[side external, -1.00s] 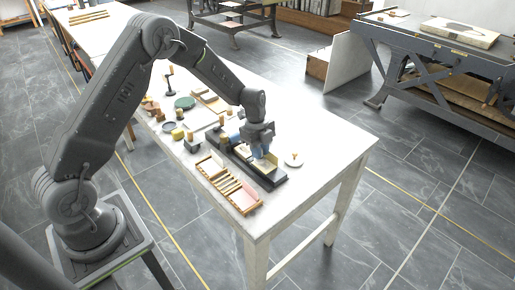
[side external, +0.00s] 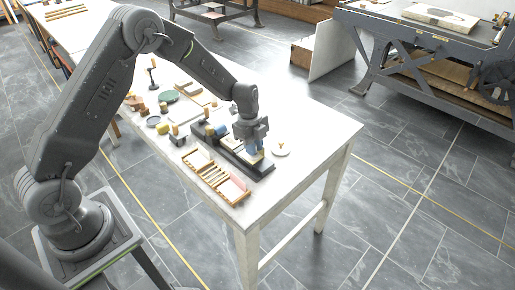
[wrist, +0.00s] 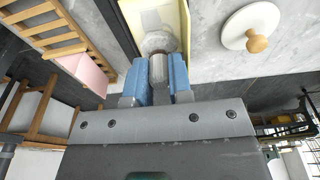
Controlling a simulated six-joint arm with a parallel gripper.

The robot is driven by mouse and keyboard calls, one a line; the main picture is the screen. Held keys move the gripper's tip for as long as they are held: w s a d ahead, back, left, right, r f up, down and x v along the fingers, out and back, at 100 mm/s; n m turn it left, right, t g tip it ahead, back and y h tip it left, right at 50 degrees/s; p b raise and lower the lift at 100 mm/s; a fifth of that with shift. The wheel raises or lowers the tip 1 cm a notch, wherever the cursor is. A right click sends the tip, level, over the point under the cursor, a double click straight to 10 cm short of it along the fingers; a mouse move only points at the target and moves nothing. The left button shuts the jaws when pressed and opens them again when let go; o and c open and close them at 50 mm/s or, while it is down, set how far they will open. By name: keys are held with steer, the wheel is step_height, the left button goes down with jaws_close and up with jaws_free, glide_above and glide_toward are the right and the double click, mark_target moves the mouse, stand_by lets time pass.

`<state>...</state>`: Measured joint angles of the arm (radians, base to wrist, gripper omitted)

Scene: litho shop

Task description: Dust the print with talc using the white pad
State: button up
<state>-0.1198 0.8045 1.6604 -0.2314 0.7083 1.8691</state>
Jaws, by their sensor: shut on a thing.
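My gripper (wrist: 156,80) has blue fingers shut on a pale grey, ribbed round piece (wrist: 158,66). Its wider whitish end (wrist: 159,42) looks like the white pad and points at the print. The print (wrist: 120,8) is a cream-edged sheet with a grey middle, partly hidden by the pad and fingers. In the side view my gripper (side external: 252,146) is low over the black bed (side external: 264,171) that carries the print. I cannot tell whether the pad touches the sheet. A white disc with a wooden knob (wrist: 238,30) lies right of the bed; it also shows in the side view (side external: 281,151).
A slatted wooden rack (side external: 213,176) with a pink piece (side external: 236,186) lies along the front of the table (side external: 310,135). Several small jars, blocks and a green dish (side external: 170,97) crowd the table behind. The table's right end is clear.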

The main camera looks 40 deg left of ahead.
steer(key=shift+a, duration=2.75)
step_height(320, 180, up, 8)
steer(key=shift+a, duration=0.1)
